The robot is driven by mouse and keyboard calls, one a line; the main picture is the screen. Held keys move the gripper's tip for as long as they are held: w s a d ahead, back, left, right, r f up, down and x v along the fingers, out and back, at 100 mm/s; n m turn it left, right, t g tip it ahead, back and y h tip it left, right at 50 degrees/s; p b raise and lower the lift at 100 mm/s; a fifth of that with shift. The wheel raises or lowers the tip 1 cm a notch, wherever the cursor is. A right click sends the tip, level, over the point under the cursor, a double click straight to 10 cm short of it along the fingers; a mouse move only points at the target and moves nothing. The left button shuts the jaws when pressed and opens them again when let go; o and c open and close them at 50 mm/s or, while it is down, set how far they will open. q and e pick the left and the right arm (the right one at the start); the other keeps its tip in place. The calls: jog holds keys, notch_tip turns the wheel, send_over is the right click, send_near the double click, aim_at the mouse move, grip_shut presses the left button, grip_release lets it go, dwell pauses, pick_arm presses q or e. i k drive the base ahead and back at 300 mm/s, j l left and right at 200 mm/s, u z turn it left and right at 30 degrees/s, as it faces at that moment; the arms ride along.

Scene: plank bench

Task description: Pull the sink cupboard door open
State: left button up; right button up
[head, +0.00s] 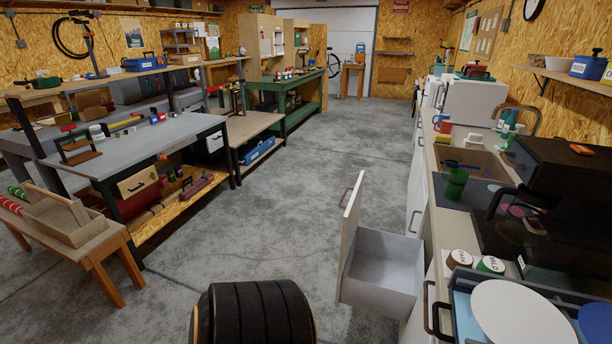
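The sink (470,161) is set into the counter on the right, with a curved tap (526,108) behind it. White cupboard fronts run below the counter. The front nearest the sink (417,192) has a dark bar handle (413,222) and looks shut; it is seen at a steep angle and partly hidden. Just nearer, a white drawer (383,268) stands pulled out into the aisle, with a handle (345,197) on its front panel. Neither my left nor my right gripper is in view.
The open drawer blocks part of the floor beside the cupboards. A green bottle (456,184), two lidded jars and a dark machine (560,180) stand on the counter. A grey workbench (140,145) is at left.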

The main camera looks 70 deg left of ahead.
aim_at(411, 223)
jog(key=j+u, duration=0.4)
jog(key=i+j+u, duration=0.15)
jog(key=u, duration=0.25)
jog(key=i+j+u, duration=0.15)
jog(key=u, duration=0.25)
jog(key=i+j, duration=0.3)
jog(key=i+j+z, duration=0.1)
jog(key=i+j, duration=0.2)
jog(key=j, duration=0.2)
jog(key=i+j, duration=0.55)
jog(key=j, duration=0.3)
jog(key=i+l+z, duration=0.05)
